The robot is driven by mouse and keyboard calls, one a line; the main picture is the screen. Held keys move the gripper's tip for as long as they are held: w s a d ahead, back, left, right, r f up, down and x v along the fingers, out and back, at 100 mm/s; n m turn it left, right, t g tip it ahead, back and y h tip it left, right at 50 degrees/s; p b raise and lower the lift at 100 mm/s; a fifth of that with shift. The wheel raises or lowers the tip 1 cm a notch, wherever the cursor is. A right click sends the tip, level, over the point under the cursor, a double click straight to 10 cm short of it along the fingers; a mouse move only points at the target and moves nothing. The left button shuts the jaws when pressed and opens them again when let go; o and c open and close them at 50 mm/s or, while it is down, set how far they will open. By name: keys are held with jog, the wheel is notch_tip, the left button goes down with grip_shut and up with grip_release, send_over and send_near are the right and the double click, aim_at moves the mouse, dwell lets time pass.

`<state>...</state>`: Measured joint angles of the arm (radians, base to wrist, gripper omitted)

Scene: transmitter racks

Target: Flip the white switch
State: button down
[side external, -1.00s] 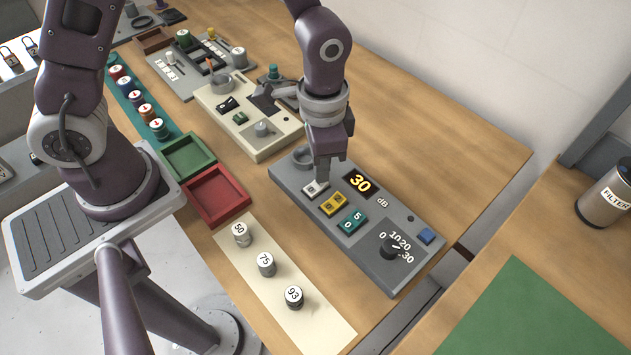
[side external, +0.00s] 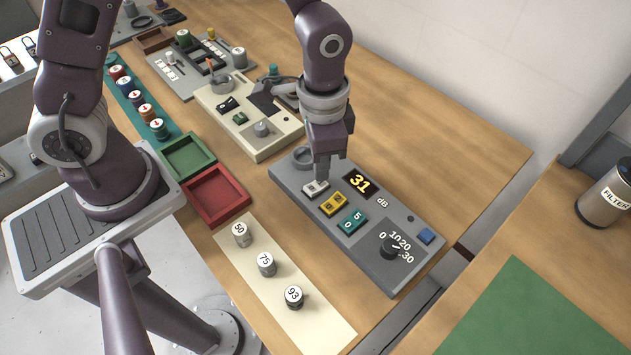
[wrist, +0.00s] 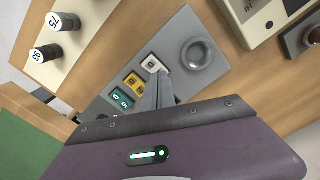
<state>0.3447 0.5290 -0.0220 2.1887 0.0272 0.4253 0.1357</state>
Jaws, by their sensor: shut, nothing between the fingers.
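The white switch (side external: 315,188) is the first of three rocker switches on the grey panel (side external: 383,271), beside a yellow one and a teal one. It also shows in the wrist view (wrist: 152,63). My gripper (side external: 322,178) is shut and empty, pointing down with its fingertips at the white switch's edge. In the wrist view the fingertips (wrist: 162,76) are right beside the switch; I cannot tell whether they touch it. The display (side external: 361,183) on the panel reads 31 dB.
The yellow switch (side external: 334,204) and teal switch (side external: 352,221) sit close by. A black dial (side external: 390,247) and blue button (side external: 426,236) are farther along the panel. A round grey knob (wrist: 197,54) is on the switch's other side. A cream panel (side external: 265,145) stands behind.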

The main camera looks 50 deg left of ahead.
jog(key=shift+r, duration=2.7)
jog(key=shift+r, duration=0.1)
notch_tip(320, 180, up, 10)
jog(key=n+t, duration=0.2)
jog(key=n, duration=0.1)
send_over(321, 183)
jog(key=s+a, duration=0.4)
jog(key=a, duration=0.2)
jog(key=s+a+r+n+t, duration=0.3)
jog(key=s+a+r, duration=0.2)
jog(key=s, duration=0.4)
jog(key=shift+s+r+t, duration=0.15)
jog(key=shift+t, duration=0.15)
